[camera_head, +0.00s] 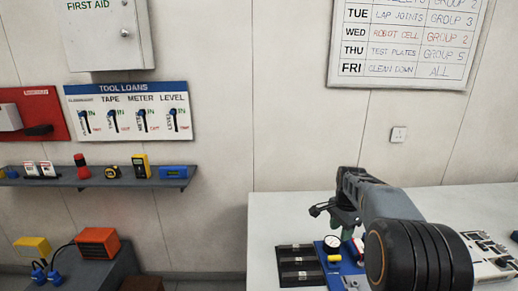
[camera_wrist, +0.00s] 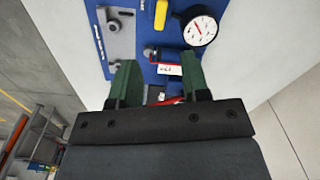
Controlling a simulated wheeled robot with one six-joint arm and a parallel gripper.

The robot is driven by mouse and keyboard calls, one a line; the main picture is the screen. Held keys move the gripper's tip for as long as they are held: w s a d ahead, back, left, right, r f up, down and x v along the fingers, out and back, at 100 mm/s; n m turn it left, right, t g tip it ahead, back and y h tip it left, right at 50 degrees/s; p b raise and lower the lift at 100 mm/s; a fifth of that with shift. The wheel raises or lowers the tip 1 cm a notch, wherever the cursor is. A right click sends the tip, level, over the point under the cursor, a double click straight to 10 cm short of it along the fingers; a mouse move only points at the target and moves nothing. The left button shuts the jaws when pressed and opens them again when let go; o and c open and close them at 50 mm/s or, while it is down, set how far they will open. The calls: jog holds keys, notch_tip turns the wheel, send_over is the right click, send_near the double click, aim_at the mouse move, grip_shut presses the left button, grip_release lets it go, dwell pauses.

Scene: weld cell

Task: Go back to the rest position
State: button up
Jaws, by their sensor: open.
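My gripper (camera_head: 344,222) is above the workbench at the right of the head view, mostly hidden by my own arm. In the wrist view its two green fingers (camera_wrist: 158,75) are spread apart over a blue board (camera_wrist: 145,72). Nothing is clearly held between them. A small item with a white label (camera_wrist: 168,70) and something red (camera_wrist: 170,101) show in the gap between the fingers. They look to be on the board below, but the exact distance cannot be told.
The blue board carries a round dial gauge (camera_head: 331,243) and a yellow piece (camera_head: 334,259). A black compartment tray (camera_head: 298,249) lies left of it on the white bench (camera_head: 270,218). A grey shelf (camera_head: 100,181) with tools is on the left wall. The bench's back left is clear.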

jog(key=s+a+n+t, duration=0.1)
jog(key=s+a+n, duration=0.4)
jog(key=s, duration=0.6)
jog(key=s+a+n+t, duration=0.2)
jog(key=s+a+n, duration=0.4)
jog(key=s+n, duration=0.3)
jog(key=s, duration=0.2)
jog(key=shift+s+r+t, duration=0.3)
jog(key=shift+s+r, duration=0.05)
jog(key=shift+r, duration=0.05)
jog(key=shift+a, duration=0.1)
